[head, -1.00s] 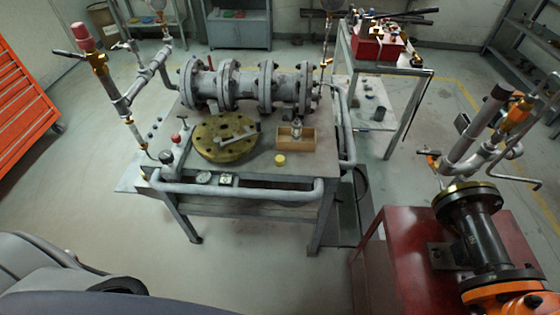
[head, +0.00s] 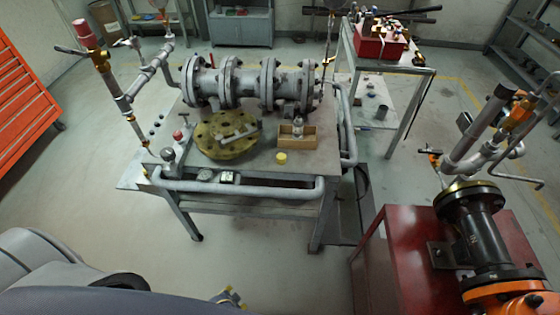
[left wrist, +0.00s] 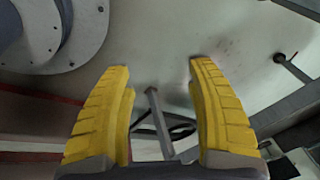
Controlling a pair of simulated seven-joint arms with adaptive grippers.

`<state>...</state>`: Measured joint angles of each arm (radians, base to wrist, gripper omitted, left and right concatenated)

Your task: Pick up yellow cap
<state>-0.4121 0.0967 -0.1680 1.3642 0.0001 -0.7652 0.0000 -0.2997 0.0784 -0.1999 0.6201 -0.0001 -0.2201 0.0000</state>
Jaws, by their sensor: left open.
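The small yellow cap (head: 281,158) sits on the grey workbench (head: 318,166) near its front edge, just in front of the small wooden box (head: 296,138). My left gripper (left wrist: 160,66) has yellow ridged fingers, spread apart with nothing between them. Part of what looks like the same gripper (head: 230,298) shows at the bottom edge of the head view, well below and in front of the bench, away from the cap. I do not make out the cap in the left wrist view. My right gripper is not in view.
A round brass-coloured flange (head: 226,136) with a tool on it lies left of the cap. A grey pipe rail (head: 240,193) runs along the bench front. Flanged pipes (head: 245,82) stand behind. A red stand (head: 400,265) is at right. The floor before the bench is clear.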

